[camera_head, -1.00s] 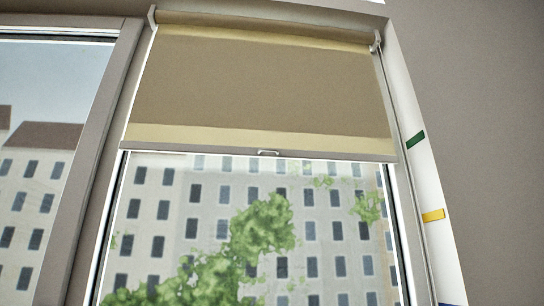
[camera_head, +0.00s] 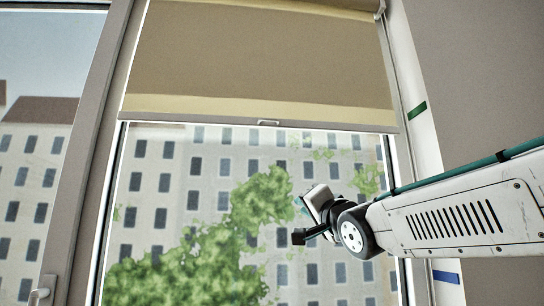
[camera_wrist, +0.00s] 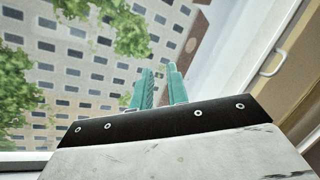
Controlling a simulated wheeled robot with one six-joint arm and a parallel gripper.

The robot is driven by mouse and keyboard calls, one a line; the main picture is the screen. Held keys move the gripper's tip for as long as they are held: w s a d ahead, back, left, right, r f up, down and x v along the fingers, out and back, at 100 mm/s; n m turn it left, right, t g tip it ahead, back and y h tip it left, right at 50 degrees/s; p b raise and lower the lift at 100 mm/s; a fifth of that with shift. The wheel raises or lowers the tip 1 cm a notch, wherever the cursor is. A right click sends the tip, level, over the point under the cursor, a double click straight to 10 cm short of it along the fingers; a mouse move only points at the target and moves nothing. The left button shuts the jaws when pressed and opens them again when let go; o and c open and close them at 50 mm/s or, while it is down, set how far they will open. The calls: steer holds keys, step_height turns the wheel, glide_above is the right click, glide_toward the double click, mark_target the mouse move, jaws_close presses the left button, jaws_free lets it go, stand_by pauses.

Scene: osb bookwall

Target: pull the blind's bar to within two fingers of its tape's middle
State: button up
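The tan roller blind (camera_head: 260,55) hangs partway down the window in the head view. Its pale bar (camera_head: 190,119) runs along the lower edge, with a small pull handle (camera_head: 268,122) at its middle. A green tape (camera_head: 417,111) is on the right window reveal, just above the bar's height. A blue tape (camera_head: 446,277) is much lower. My gripper (camera_head: 305,218) is below and right of the handle, apart from it. In the wrist view its teal fingers (camera_wrist: 160,78) stand apart with nothing between them. A pale curved handle (camera_wrist: 270,62), seemingly the blind's, shows at the right there.
My arm crosses the right reveal between the two tapes and hides that stretch. A window frame post (camera_head: 95,150) stands at the left, with a window handle (camera_head: 40,291) low down.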

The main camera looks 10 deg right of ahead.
steer(key=s+a+r+t+y, duration=0.25)
steer(key=r+y, duration=0.25)
steer(key=r, duration=0.4)
steer(key=n+g+y, duration=0.2)
steer(key=y, duration=0.5)
glide_toward(268, 120)
steer(key=shift+t+h, duration=0.3)
steer(key=shift+t, duration=0.15)
steer(key=x, duration=0.8)
steer(key=shift+a+f, duration=0.1)
steer(key=shift+a, duration=0.1)
jaws_close()
